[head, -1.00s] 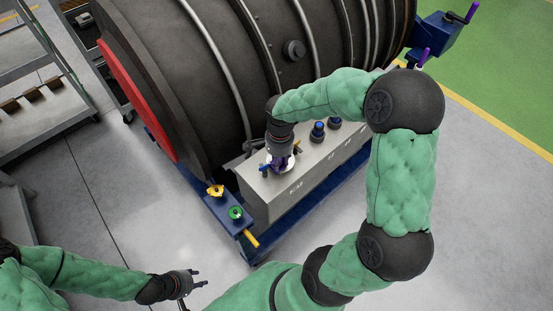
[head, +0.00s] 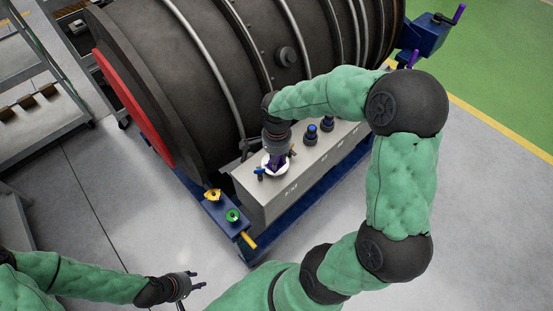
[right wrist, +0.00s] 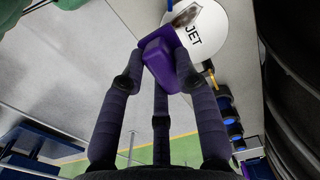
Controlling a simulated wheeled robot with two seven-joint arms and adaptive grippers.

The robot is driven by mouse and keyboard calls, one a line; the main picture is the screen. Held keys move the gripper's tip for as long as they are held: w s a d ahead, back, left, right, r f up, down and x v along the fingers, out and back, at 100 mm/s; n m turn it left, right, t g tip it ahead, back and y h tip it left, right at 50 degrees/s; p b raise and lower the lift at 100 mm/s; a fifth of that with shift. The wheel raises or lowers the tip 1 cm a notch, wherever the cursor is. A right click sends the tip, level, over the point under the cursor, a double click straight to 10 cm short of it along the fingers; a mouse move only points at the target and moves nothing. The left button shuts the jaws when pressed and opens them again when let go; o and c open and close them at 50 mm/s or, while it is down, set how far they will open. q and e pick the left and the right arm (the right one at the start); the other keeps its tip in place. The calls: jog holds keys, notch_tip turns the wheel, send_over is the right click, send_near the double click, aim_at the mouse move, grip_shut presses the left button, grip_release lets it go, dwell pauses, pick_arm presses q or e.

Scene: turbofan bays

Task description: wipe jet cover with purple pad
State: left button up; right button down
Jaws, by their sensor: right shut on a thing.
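The jet cover (right wrist: 214,42) is a round white disc marked "JET", with a dark grey smudge on it. It lies on top of the grey box and shows in the head view (head: 283,170) partly behind my right gripper. My right gripper (right wrist: 155,78) is shut on the purple pad (right wrist: 161,60), a block between its fingers. The pad overlaps the cover's edge in the right wrist view, beside the smudge; I cannot tell whether it touches. My left gripper (head: 196,279) is low at the left in the head view, open and empty, away from the cover.
The grey box (head: 262,198) sits on a blue frame along the big dark engine (head: 200,70). Blue-topped dark knobs (head: 311,133) stand on the box beside the cover. A yellow fitting (head: 213,195) and a green ring (head: 232,215) sit on the frame's corner. The floor in front is clear.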

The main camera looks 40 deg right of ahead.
jog(key=shift+r+p, duration=0.35)
jog(key=shift+r, duration=0.5)
jog(key=shift+r, duration=0.1)
jog(key=shift+r+p, duration=1)
jog(key=shift+r, duration=0.45)
jog(key=shift+f, duration=0.1)
jog(key=shift+f+y, duration=0.8)
jog(key=shift+f, duration=0.5)
